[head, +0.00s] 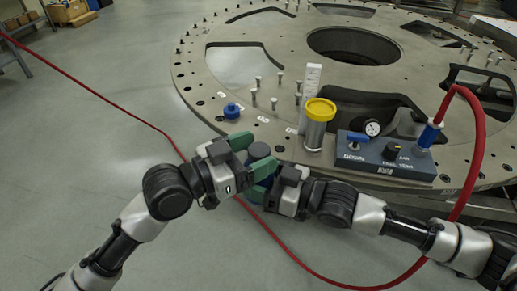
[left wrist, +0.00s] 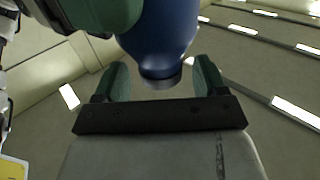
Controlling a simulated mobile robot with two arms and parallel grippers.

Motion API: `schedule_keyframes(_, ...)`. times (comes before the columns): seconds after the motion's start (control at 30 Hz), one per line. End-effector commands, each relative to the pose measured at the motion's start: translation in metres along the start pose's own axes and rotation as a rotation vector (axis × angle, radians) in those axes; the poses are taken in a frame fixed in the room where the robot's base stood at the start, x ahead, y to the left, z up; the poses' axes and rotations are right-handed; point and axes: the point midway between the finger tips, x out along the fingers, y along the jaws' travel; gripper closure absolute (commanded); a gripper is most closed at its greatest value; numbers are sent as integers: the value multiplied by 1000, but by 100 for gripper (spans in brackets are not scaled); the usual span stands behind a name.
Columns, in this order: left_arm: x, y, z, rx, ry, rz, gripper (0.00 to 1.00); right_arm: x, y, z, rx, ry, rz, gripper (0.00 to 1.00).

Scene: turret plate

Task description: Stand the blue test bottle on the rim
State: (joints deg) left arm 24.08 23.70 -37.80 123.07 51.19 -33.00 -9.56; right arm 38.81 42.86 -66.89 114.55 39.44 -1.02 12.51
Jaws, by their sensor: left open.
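The blue test bottle (head: 259,151) is in the air just in front of the rim of the turret plate (head: 205,85), between my two grippers. My left gripper (head: 252,156) is open, with its green fingers on either side of the bottle. In the left wrist view the bottle (left wrist: 160,32) hangs from above, its narrower grey-ringed end between the open fingers (left wrist: 160,78), with gaps at both sides. My right gripper (head: 262,188) is at the bottle from the right; its green finger (left wrist: 100,14) lies against the bottle. Its fingertips are partly hidden.
On the rim stand a yellow-lidded jar (head: 318,125), a white upright scale (head: 310,85), a blue cap-like piece (head: 232,110), several bolts and a blue gauge box (head: 385,158). A red hose (head: 478,140) loops from the box down past my right arm.

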Motion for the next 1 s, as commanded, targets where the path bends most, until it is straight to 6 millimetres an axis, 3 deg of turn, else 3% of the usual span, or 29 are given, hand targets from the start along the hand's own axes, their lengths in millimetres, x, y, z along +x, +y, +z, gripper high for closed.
schedule_keyframes(0.13,10,0,0,0,0,0,28,0,0,-2,-1,4,-1,76)
schedule_keyframes(0.43,12,0,0,1,-2,0,28,0,0,-2,-1,4,-1,76)
schedule_keyframes(0.9,12,1,0,0,-1,2,99,0,0,-2,-1,4,0,76)
schedule_keyframes(0.93,12,1,-2,1,3,2,99,0,0,-2,-1,4,0,33)
schedule_keyframes(1.0,12,1,-2,1,3,2,99,0,0,-2,-1,3,0,22)
